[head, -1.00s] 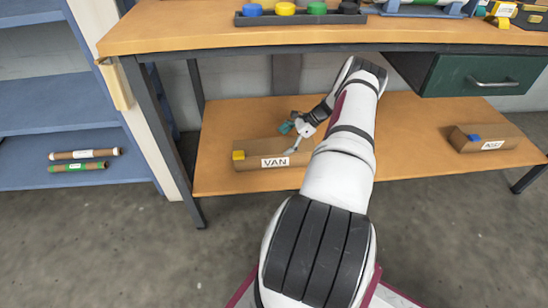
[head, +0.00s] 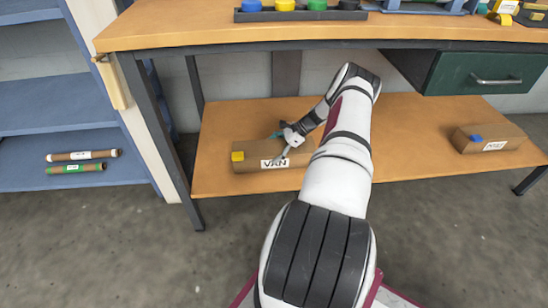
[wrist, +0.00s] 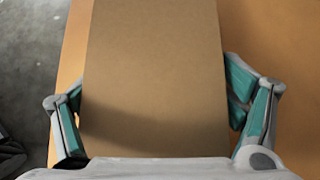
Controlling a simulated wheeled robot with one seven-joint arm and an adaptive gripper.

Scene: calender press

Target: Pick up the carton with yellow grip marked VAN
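The brown carton marked VAN (head: 245,158) lies on the lower wooden shelf of the bench. My gripper (head: 283,148) is over the right part of the carton. In the wrist view the carton's plain brown top (wrist: 152,70) fills the middle. The teal fingers of my gripper (wrist: 152,100) stand spread on its two sides, with narrow gaps at the edges. The yellow grip does not show in the wrist view.
Another carton with a blue grip (head: 487,138) lies at the right of the lower shelf (head: 400,150). The bench top (head: 200,32) and a green drawer (head: 485,75) overhang it. A bench leg (head: 160,145) stands at left. The shelf between the cartons is partly clear.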

